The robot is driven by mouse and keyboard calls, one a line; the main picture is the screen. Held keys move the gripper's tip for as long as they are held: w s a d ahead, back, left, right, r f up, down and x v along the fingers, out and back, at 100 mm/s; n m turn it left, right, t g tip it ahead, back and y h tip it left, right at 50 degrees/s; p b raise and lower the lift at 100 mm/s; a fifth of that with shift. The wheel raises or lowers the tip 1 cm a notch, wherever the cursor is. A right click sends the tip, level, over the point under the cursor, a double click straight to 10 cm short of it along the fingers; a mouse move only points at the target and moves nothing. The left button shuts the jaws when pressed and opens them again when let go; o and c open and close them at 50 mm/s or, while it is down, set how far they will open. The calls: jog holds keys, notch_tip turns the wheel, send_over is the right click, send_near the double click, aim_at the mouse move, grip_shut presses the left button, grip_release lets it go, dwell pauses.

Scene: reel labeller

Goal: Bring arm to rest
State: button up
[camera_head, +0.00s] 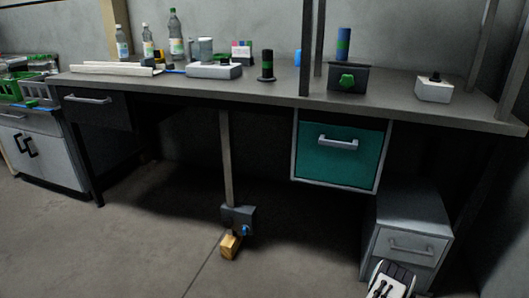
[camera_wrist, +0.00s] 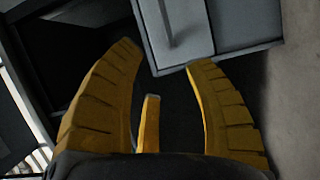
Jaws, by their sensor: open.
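My gripper (camera_wrist: 165,58) shows in the wrist view with its yellow ribbed fingers spread apart. Nothing is between the fingertips, so it is open and empty. A third, narrower yellow piece stands between the two fingers. Beyond the fingertips is a grey drawer unit (camera_wrist: 200,28) with a bar handle, tilted in the picture; I see no contact with it. In the head view a white and black part of my arm (camera_head: 391,281) shows at the bottom right, in front of the grey drawer unit (camera_head: 412,222). The gripper's fingers cannot be made out there.
A post reaches down to a yellowish block (camera_head: 230,246) on the floor. Bare floor lies at the front left.

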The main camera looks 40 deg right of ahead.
jog(key=w+a+r+t+y+p, duration=0.1)
jog(key=w+r+t+y+p, duration=0.4)
jog(key=w+r+p, duration=1.15)
jog(key=w+a+r+y+p, duration=0.15)
jog(key=w+a+r, duration=0.3)
jog(key=r, duration=0.45)
jog(key=w+a+r+m+g+y+p, duration=0.1)
jog(key=w+a+r+y, duration=0.1)
jog(key=w+a+r, duration=0.5)
jog(key=w+a+r+y+p, duration=0.15)
jog(key=a+r, duration=0.35)
jog(key=r, duration=0.6)
jog(key=s+a+r+m+g+y+p, duration=0.1)
jog(key=s+a+r+y+p, duration=0.15)
jog(key=a+r+p, duration=0.45)
jog(key=s+a+r+g+y+p, duration=0.1)
jog(key=s+a+r+y+p, duration=0.15)
jog(key=a+r, duration=0.8)
jog(key=s+a+r+g+y+p, duration=0.1)
jog(key=s+a+r+p, duration=0.3)
jog(key=s, duration=0.6)
jog(key=s+a+r+g+y+p, duration=0.1)
jog(key=s+a+r+g+p, duration=0.1)
jog(key=s+a+r+p, duration=0.2)
jog(key=s+a+r, duration=0.3)
jog(key=s+a, duration=0.2)
jog(key=shift+s+a+r+m, duration=0.2)
jog(key=shift+s+r+m, duration=0.05)
jog(key=shift+s+m, duration=0.15)
